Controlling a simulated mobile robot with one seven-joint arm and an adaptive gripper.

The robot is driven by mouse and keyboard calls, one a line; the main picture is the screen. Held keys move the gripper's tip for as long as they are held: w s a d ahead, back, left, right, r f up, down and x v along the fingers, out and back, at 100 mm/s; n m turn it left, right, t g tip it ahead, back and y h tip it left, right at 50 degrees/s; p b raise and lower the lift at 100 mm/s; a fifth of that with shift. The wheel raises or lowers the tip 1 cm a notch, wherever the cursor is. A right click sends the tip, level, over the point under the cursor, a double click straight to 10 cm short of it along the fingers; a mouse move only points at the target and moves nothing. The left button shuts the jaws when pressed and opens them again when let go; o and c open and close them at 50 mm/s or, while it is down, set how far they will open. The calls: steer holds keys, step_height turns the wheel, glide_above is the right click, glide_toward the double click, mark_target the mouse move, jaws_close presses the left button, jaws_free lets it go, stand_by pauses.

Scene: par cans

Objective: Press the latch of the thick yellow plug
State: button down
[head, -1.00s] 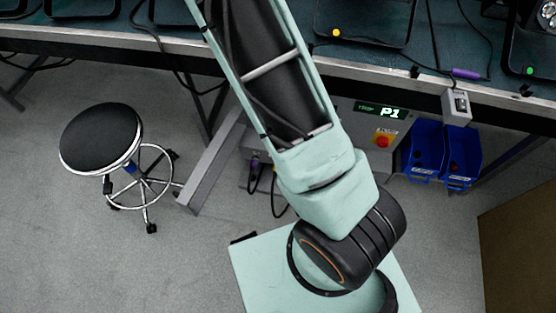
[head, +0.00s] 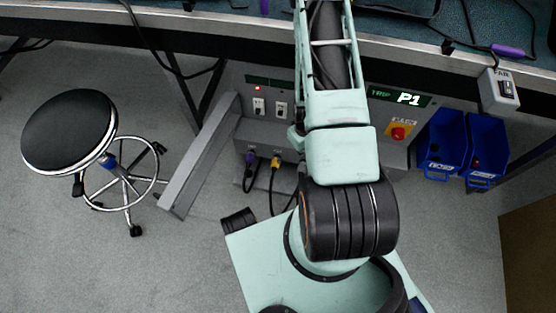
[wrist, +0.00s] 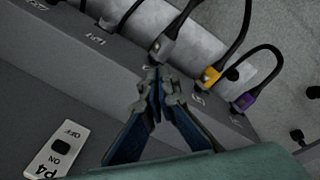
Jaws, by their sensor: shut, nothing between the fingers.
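The yellow plug (wrist: 210,75) sits in a socket of the grey panel, with a black cord looping from it. It also shows in the head view (head: 275,162), left of my arm. My gripper (wrist: 158,73) is shut and empty, its tips pointing toward the sockets. In the wrist view the tips lie left of the yellow plug and just below a grey plug (wrist: 161,46); I cannot tell whether they touch anything. A purple plug (wrist: 243,101) sits on the other side of the yellow one. The latch is too small to make out. In the head view my arm hides the gripper.
A switch marked P4 (wrist: 60,148) is on the panel near my gripper. The plug cords arch beside the sockets. A red button (head: 398,132), blue bins (head: 441,145) and a black stool (head: 69,131) stand around. The bench edge (head: 230,50) overhangs the panel.

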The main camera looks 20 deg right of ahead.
mark_target(279, 162)
steer(key=shift+s+a+f, duration=0.15)
steer(key=shift+s+f, duration=0.05)
steer(key=shift+f, duration=0.65)
steer(key=shift+w+a+f+b, duration=0.2)
steer(key=shift+f+b, duration=0.1)
steer(key=shift+b, duration=0.1)
steer(key=w+a+f+b, duration=0.2)
steer(key=w+a+f, duration=0.1)
steer(key=a+f, duration=0.1)
steer(key=shift+a+f+b, duration=0.3)
steer(key=shift+a+f, duration=0.05)
steer(key=shift+f, duration=0.45)
steer(key=shift+w+a, duration=0.1)
stand_by(0.4)
steer(key=shift+w+a+f, duration=0.15)
steer(key=shift+f, duration=0.15)
